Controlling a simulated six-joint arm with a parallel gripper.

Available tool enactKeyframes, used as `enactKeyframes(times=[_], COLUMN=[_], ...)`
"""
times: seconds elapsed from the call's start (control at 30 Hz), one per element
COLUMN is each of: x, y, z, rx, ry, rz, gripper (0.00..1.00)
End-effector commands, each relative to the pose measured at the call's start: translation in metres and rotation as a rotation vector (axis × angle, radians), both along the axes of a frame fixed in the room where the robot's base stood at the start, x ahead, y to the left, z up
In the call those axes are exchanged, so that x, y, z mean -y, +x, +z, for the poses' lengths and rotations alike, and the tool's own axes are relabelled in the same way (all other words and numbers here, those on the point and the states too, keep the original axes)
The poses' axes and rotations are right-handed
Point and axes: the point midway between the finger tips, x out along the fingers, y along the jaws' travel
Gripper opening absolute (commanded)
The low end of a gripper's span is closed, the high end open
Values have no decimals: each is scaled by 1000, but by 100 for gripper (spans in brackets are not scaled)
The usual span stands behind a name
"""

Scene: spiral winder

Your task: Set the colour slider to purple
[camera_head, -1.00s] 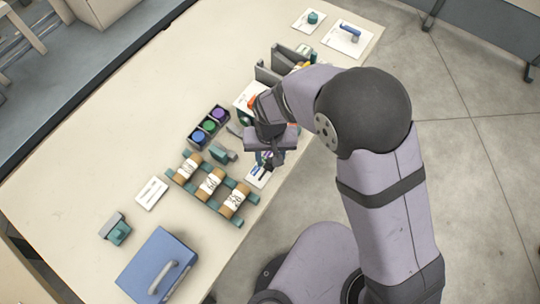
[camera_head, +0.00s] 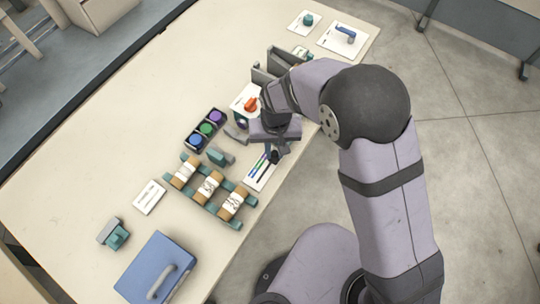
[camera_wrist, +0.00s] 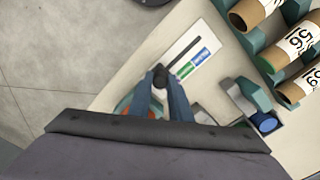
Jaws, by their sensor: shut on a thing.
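The colour slider is a white plate (camera_head: 256,180) near the table's front edge, below my gripper (camera_head: 274,156) in the head view. In the wrist view the plate (camera_wrist: 183,50) has a dark straight slot, with a blue label (camera_wrist: 201,56) and a green label (camera_wrist: 185,72) beside it. My gripper (camera_wrist: 161,80) is shut on the dark slider knob (camera_wrist: 160,70), at the slot end nearer my wrist, past the green label.
A panel with blue, green and purple round buttons (camera_head: 206,129) lies left of the slider. A teal block (camera_head: 219,157) and a rack of labelled rolls (camera_head: 209,187) are close by. A red-orange knob (camera_head: 251,104) and grey upright plates (camera_head: 280,62) stand behind.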

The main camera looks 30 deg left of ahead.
Motion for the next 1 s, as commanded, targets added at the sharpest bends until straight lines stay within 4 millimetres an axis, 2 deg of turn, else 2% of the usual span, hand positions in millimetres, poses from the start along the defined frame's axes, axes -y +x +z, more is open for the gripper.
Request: enactKeyframes(times=[0.17,0.2,0.27,0.3,0.67,0.83,1.0], x=[-1,-1,-1,-1,-1,-1,-1], y=[5,5,5,5,3,4,4], z=[2,2,2,1,3,16,39], rx=[12,12,12,11,9,10,11], ry=[6,6,6,5,5,7,8], rz=[2,2,2,2,1,1,1], gripper=[0,20,34,37,37,37,37])
